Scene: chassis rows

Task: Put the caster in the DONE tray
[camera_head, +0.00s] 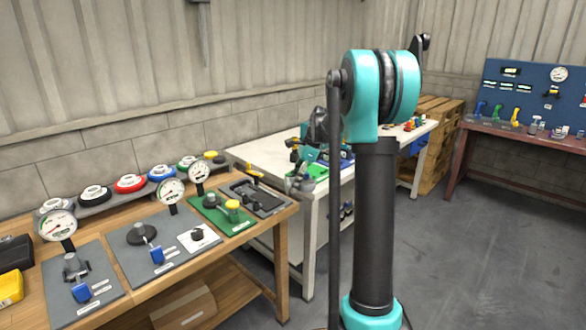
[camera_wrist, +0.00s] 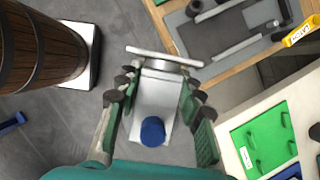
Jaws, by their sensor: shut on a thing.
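The caster (camera_wrist: 157,95) fills the middle of the wrist view. It has a flat pale metal plate at its far end, a grey metal body and a round blue part at the near end. My gripper (camera_wrist: 153,82) is shut on it, with a green and dark finger on each side. In the head view my gripper (camera_head: 300,182) hangs near the white table's left front edge, and the caster there is too small to make out. A green tray (camera_head: 320,173) lies on the white table beside it, also in the wrist view (camera_wrist: 245,150). I cannot read a DONE label.
A wooden bench (camera_head: 160,290) with gauge boards stands at left. A dark grey board (camera_head: 262,200) lies at its right end, near the white table (camera_head: 250,150). A barrel (camera_wrist: 40,50) shows in the wrist view. Grey floor lies below my gripper.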

